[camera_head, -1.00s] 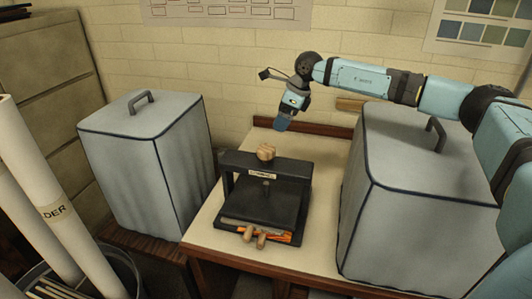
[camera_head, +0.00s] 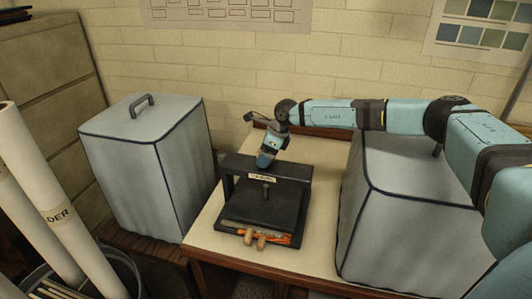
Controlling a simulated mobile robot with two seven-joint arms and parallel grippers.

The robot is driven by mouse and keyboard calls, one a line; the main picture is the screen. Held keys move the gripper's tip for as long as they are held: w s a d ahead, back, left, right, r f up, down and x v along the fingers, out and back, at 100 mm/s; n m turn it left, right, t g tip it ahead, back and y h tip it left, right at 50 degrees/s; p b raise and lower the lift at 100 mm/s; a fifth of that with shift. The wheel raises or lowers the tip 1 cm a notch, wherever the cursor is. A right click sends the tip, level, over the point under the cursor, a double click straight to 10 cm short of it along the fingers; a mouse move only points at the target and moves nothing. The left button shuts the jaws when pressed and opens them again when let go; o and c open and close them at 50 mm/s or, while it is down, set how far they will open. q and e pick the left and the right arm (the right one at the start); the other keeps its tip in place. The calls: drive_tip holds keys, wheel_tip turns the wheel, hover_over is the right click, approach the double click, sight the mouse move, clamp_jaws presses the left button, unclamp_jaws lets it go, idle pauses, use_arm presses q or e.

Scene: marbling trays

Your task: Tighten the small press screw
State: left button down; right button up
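The small black press (camera_head: 300,184) stands on the cream tabletop, with a label on its crossbar. Its screw shaft (camera_head: 265,191) shows below the crossbar, above the flat plate. My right gripper (camera_head: 265,164) points down at the middle of the crossbar, where the screw's knob is. The knob is hidden behind the gripper, and I cannot tell whether the fingers are closed around it. My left gripper is not in view.
Wooden handles (camera_head: 255,240) and orange items stick out at the press's front. Large grey covered boxes stand on the left (camera_head: 140,180) and right (camera_head: 400,225), the right one close beside the press and under my arm. White rolls (camera_head: 45,205) stand at far left.

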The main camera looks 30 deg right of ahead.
drive_tip(key=c, duration=0.9)
drive_tip(key=shift+c, duration=0.2)
drive_tip(key=shift+m, duration=0.3)
drive_tip(key=shift+m+p, duration=0.35)
drive_tip(key=shift+m, duration=0.25)
drive_tip(key=shift+m+t+h, duration=0.4)
drive_tip(key=shift+m+h, duration=0.1)
drive_tip(key=shift+m, duration=0.2)
drive_tip(key=shift+m+h, duration=0.4)
drive_tip(key=shift+m, duration=0.6)
drive_tip(key=shift+m+t+h+b, duration=0.3)
drive_tip(key=shift+m, duration=0.7)
